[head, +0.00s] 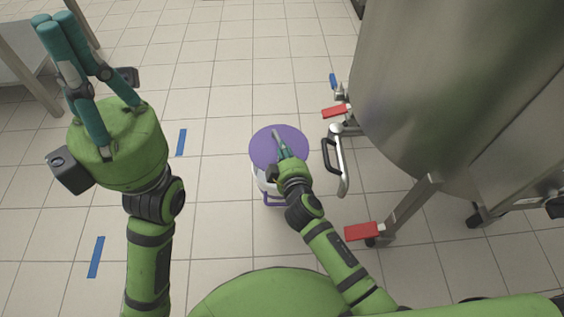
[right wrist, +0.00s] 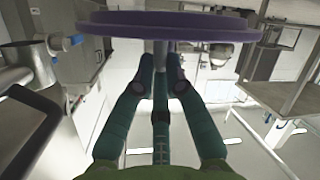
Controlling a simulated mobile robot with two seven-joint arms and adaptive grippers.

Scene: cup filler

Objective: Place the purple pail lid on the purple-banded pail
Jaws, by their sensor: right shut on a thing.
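The purple pail lid (head: 262,143) is a flat disc in the head view, covering the top of the white pail (head: 262,183) from this angle. A purple part (head: 274,200) shows low on the pail's near side. I cannot tell whether the lid touches the pail's rim. My right gripper (head: 281,145) is shut on the lid. In the right wrist view the lid (right wrist: 165,25) is seen edge-on, and the fingers (right wrist: 160,65) meet at its central stem. My left gripper (head: 58,30) is raised far to the left, away from the pail; its fingertips look close together.
Blue tape strips (head: 181,142) mark the tiled floor. The floor left of the pail is clear. A table (head: 25,65) stands at upper left.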

